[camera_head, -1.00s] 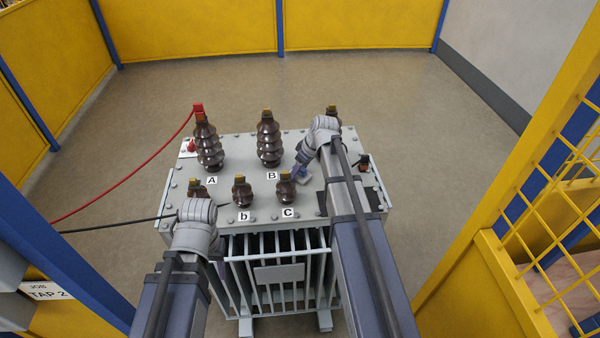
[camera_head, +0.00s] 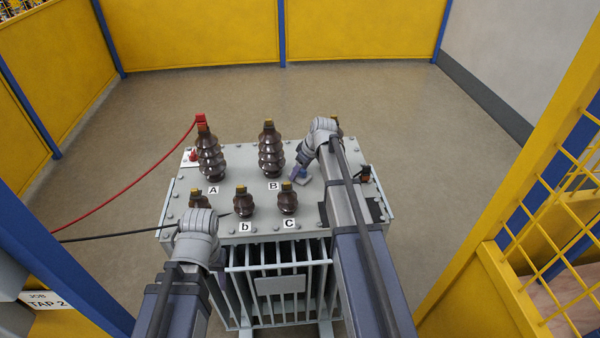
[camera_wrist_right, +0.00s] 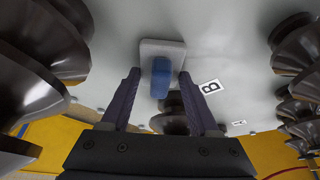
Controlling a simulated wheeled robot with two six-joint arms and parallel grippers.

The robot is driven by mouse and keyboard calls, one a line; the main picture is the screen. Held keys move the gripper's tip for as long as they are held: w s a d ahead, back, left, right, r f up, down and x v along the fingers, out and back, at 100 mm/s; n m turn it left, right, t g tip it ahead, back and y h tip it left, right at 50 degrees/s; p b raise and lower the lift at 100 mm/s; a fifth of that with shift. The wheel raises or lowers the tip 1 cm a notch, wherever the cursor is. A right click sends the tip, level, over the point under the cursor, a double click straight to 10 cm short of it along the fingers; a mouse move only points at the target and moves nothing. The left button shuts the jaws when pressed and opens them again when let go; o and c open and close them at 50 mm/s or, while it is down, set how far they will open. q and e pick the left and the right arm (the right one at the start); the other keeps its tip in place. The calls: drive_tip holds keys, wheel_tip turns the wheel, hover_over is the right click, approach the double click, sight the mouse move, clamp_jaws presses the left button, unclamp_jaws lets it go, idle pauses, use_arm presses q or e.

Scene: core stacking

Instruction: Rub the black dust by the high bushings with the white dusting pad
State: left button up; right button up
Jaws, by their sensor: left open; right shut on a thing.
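The tall brown high bushings A (camera_head: 210,158) and B (camera_head: 271,150) stand at the back of the grey transformer lid (camera_head: 240,160); another is mostly hidden behind my right arm. My right gripper (camera_head: 298,178) is shut on the blue handle (camera_wrist_right: 160,78) of the white dusting pad (camera_wrist_right: 170,48), right of bushing B. The pad faces the lid; I cannot tell if it touches. My left gripper (camera_head: 217,260) is open, mostly hidden by its wrist, at the lid's front edge. I cannot make out black dust for certain; a dark patch (camera_head: 378,210) shows beside my right arm.
Shorter bushings b (camera_head: 243,203) and C (camera_head: 288,200) stand in the front row. A red cable (camera_head: 125,178) runs to bushing A and a black cable (camera_head: 120,235) to the front left. A yellow mesh fence (camera_head: 545,200) stands at the right.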

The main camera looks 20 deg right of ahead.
sight(299, 180)
drive_tip(key=shift+s+a, duration=0.2)
drive_tip(key=shift+s, duration=0.45)
drive_tip(key=shift+s+a, duration=0.15)
drive_tip(key=shift+s, duration=0.45)
drive_tip(key=shift+s+f, duration=0.1)
drive_tip(key=shift+s, duration=0.2)
drive_tip(key=shift+a, duration=0.1)
drive_tip(key=shift+s+a, duration=0.2)
drive_tip(key=shift+s, duration=0.55)
drive_tip(key=shift+s+a, duration=0.15)
drive_tip(key=shift+s, duration=0.55)
drive_tip(key=shift+s+a, duration=0.2)
drive_tip(key=shift+s, duration=0.55)
drive_tip(key=shift+s+a, duration=0.15)
drive_tip(key=shift+s, duration=0.55)
